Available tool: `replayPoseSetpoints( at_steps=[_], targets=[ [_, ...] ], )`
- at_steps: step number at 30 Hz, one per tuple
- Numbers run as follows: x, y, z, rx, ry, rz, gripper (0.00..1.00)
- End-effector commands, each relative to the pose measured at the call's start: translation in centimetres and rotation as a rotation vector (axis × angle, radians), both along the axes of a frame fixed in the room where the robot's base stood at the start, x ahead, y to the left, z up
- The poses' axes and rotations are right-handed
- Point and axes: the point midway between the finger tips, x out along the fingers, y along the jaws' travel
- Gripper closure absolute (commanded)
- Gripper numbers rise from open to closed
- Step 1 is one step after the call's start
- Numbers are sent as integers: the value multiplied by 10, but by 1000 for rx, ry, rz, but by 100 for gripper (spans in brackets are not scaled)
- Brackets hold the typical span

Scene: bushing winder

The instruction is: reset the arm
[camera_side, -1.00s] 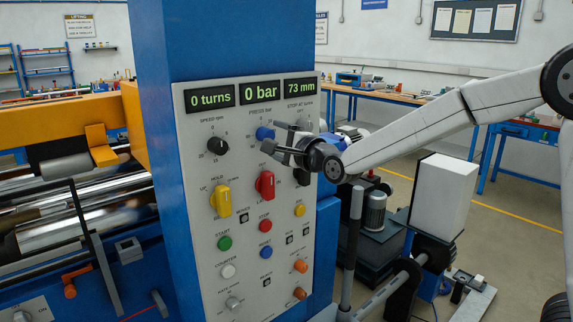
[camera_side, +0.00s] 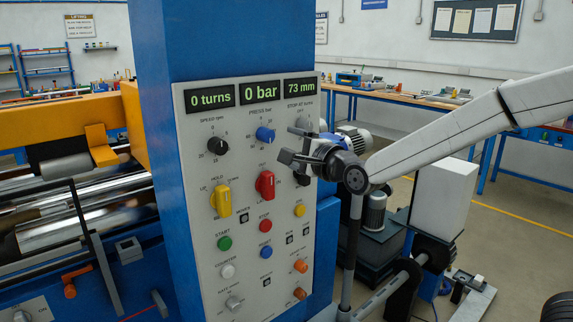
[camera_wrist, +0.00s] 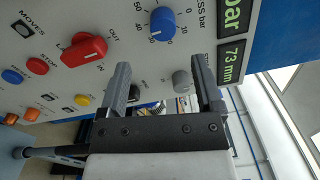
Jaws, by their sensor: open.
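My gripper (camera_side: 293,144) is open and empty in front of the upper right part of the grey control panel (camera_side: 193,254) in the side view. It hides part of the column of controls there. In the wrist view my gripper (camera_wrist: 161,75) shows two dark fingers spread apart. A grey knob (camera_wrist: 181,80) and a dark knob (camera_wrist: 134,92) show between or beside the fingers, with no visible grip on either. The blue press knob (camera_wrist: 162,22) lies beyond the fingertips, and it also shows in the side view (camera_side: 265,134).
The panel carries a black speed knob (camera_side: 218,145), a yellow knob (camera_side: 221,202), a red knob (camera_side: 265,184) and several buttons. The displays read 0 turns, 0 bar and 73 mm. A white box (camera_side: 441,193) stands right of the panel. Workbenches stand behind.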

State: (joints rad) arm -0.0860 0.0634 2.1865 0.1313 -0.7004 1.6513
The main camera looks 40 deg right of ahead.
Motion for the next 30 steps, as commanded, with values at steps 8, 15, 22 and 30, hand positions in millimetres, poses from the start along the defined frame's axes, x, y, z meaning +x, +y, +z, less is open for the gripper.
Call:
replayPoseSetpoints(
  at_steps=[8,15,22,30],
  targets=[
    [-11,-2,-37,-195,150,20,16],
    [-40,-8,-97,-533,400,122,16],
    [-82,-13,-155,-858,632,313,16],
    [-146,-21,-209,-1192,846,644,16]
  ],
)
